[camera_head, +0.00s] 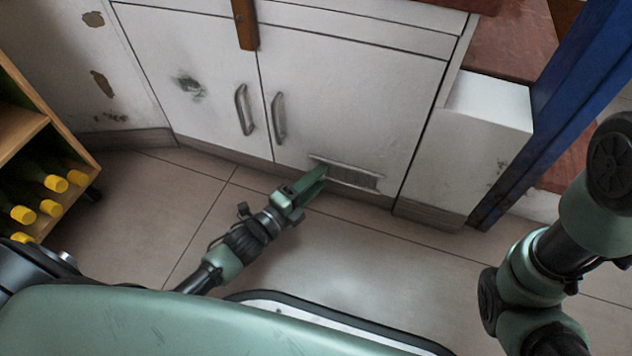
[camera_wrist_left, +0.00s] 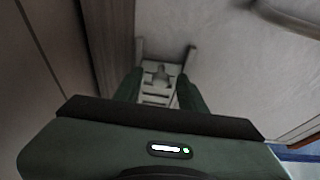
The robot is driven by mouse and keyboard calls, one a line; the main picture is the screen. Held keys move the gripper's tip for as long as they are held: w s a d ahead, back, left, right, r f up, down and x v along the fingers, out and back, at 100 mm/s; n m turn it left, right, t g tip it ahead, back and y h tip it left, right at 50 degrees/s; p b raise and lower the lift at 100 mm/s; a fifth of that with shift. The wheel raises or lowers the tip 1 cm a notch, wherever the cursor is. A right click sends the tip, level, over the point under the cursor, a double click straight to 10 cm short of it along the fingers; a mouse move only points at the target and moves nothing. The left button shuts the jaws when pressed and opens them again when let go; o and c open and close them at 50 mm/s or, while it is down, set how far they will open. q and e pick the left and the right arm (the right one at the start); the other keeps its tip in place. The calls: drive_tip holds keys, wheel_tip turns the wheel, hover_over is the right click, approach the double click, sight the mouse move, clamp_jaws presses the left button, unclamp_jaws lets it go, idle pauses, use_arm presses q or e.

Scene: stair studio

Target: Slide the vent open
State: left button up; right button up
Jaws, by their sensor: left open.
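The vent (camera_head: 352,178) is a grey slatted strip low on the right white cabinet door. My left gripper (camera_head: 318,178) is at the vent's left end, its green fingers partly covering that end. In the left wrist view, the vent (camera_wrist_left: 157,97) shows between my two dark green fingers, with slats and a small grey tab (camera_wrist_left: 161,75) in the middle. The left gripper (camera_wrist_left: 157,88) is open, with a gap between its fingers. I cannot tell whether the fingers touch the vent. My right arm is at the right of the head view; its gripper is out of frame.
Two door handles (camera_head: 279,118) (camera_head: 244,110) stick out above the vent. A wooden rack (camera_head: 22,130) with yellow-capped bottles stands at the left. A blue post (camera_head: 560,100) rises at the right. The tiled floor (camera_head: 330,250) before the cabinet is clear.

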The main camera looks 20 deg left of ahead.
use_arm(q)
drive_tip(key=shift+c, duration=0.3)
clamp_jaws()
